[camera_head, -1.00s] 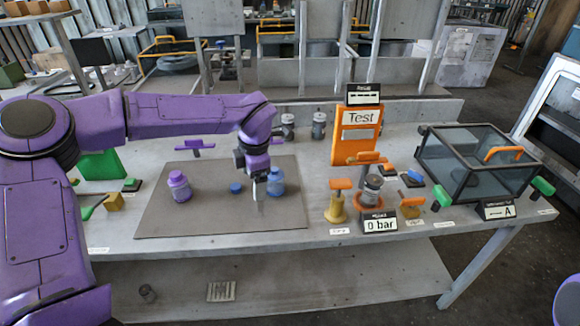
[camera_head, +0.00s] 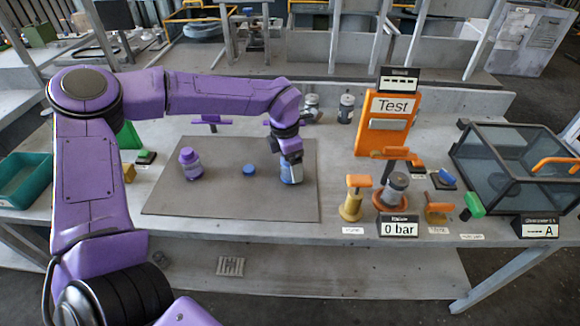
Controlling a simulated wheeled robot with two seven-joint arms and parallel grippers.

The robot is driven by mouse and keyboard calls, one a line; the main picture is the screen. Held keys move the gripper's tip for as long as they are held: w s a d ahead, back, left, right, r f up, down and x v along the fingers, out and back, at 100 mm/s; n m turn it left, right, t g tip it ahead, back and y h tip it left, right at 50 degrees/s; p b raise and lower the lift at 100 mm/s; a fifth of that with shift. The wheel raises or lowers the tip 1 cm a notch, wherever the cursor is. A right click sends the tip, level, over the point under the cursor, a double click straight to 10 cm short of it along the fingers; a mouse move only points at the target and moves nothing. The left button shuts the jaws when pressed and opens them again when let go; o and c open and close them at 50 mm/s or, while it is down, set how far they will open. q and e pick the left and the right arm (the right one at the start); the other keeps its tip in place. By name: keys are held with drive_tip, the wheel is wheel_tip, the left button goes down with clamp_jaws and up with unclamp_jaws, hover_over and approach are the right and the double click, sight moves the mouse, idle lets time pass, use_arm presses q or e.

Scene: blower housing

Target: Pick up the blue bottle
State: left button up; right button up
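The blue bottle (camera_head: 291,178) stands on the grey mat (camera_head: 230,205), toward the mat's right side. My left gripper (camera_head: 290,162) points down at the bottle's top and hides its upper part. The fingers are too small and too hidden to tell whether they are closed on it. A small blue cap (camera_head: 249,170) lies on the mat just left of the bottle. My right gripper is out of view.
A purple bottle (camera_head: 190,163) stands on the mat's left side. Right of the mat are an orange Test panel (camera_head: 385,122), an orange-handled valve (camera_head: 353,198) and a glass-sided box (camera_head: 515,165). Two grey canisters (camera_head: 346,108) stand behind.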

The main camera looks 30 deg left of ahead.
use_arm(q)
drive_tip(key=shift+f, duration=0.2)
drive_tip(key=c, duration=1.3)
